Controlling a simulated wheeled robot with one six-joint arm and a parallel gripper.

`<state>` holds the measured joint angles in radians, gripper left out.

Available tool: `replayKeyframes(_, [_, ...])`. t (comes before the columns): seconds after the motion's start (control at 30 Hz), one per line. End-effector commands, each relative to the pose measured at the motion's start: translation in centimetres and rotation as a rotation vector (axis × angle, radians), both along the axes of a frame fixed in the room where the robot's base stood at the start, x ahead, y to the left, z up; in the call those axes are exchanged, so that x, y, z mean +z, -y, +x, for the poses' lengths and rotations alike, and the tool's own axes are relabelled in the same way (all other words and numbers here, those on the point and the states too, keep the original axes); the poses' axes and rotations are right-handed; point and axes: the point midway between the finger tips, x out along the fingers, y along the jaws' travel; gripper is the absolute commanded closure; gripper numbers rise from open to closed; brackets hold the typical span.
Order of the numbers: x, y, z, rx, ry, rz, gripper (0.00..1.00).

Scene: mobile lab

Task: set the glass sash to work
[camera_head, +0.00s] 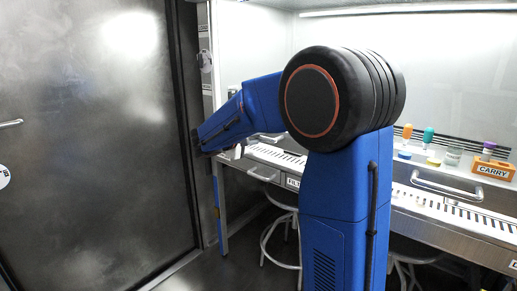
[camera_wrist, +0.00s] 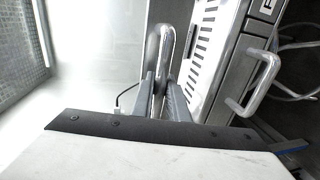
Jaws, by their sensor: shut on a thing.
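In the wrist view the two fingers of my gripper (camera_wrist: 165,90) are shut on a rounded metal bar handle (camera_wrist: 165,38), which passes between them. A bright, pale pane, probably the glass sash (camera_wrist: 95,50), lies beside the handle on its left; its edges are washed out and hard to make out. In the head view my blue arm reaches left across the cabinet front. The fingers and the held handle cannot be made out there, and the sash's height cannot be told.
A slotted metal worktop (camera_head: 275,154) and a front handle (camera_head: 263,174) lie below the cabinet opening. At right stand another handle (camera_head: 447,187), an orange CARRY box (camera_head: 493,168) and small coloured items. A large dark metal door (camera_head: 100,150) fills the left. Stools stand underneath.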

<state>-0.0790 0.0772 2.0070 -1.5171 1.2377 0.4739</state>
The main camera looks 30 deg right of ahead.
Motion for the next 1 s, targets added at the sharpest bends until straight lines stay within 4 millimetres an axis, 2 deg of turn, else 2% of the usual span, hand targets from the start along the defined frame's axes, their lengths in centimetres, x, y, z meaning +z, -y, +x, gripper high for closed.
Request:
replayKeyframes(0.03, [1.9, 0.0, 0.0, 0.001, 0.011, -0.001, 1.0])
replayKeyframes(0.2, [6.7, 0.0, 0.0, 0.001, 0.011, -0.001, 1.0])
replayKeyframes(0.4, [11.3, 0.0, 0.0, 0.002, 0.008, -0.002, 1.0])
replayKeyframes(0.5, [13.0, 0.0, 0.0, 0.001, 0.006, -0.001, 1.0])
replayKeyframes(0.7, [14.7, 0.0, 0.0, 0.0, 0.004, -0.002, 1.0])
replayKeyframes(1.0, [15.0, 0.0, 0.0, 0.001, 0.002, -0.001, 1.0])
